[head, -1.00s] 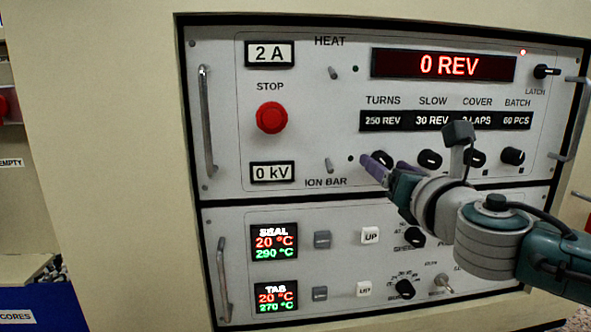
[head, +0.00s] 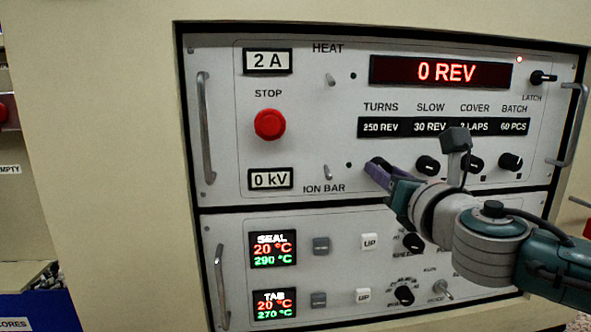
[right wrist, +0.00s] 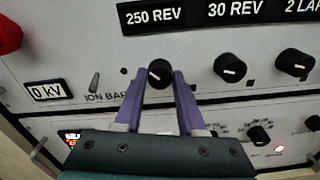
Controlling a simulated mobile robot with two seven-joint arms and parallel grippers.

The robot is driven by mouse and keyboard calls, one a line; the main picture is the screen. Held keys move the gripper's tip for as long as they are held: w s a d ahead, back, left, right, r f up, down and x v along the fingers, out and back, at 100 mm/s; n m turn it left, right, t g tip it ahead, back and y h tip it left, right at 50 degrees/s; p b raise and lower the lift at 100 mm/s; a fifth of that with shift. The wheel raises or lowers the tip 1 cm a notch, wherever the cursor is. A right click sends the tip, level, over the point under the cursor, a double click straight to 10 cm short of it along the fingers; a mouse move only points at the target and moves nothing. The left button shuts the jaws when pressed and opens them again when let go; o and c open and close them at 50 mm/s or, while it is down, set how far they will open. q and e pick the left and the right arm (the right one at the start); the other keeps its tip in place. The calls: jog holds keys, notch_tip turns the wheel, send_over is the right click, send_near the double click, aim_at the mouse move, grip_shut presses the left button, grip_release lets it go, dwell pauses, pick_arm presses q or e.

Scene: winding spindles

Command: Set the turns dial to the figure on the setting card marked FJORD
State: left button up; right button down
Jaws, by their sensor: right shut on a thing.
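The turns dial (right wrist: 159,68) is a black knob with a white pointer line, below the TURNS window (head: 381,127), which reads 250 REV. My right gripper (right wrist: 160,76) has its two purple fingers on either side of this dial and is shut on it. In the head view my right gripper (head: 376,168) hides most of the dial (head: 380,160). No setting card marked FJORD shows in these views. My left gripper is not in view.
The SLOW knob (head: 428,166) and BATCH knob (head: 511,162) sit to the right in the same row. The ION BAR switch (head: 327,172) is close on the left, with the red STOP button (head: 270,124) above. A red display (head: 441,72) reads 0 REV.

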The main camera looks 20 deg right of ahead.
jog(key=shift+m, duration=0.3)
jog(key=m+p, duration=0.1)
jog(key=m, duration=2.2)
jog(key=shift+m+p, duration=0.3)
dwell(0.4)
jog(key=c, duration=0.5)
grip_release()
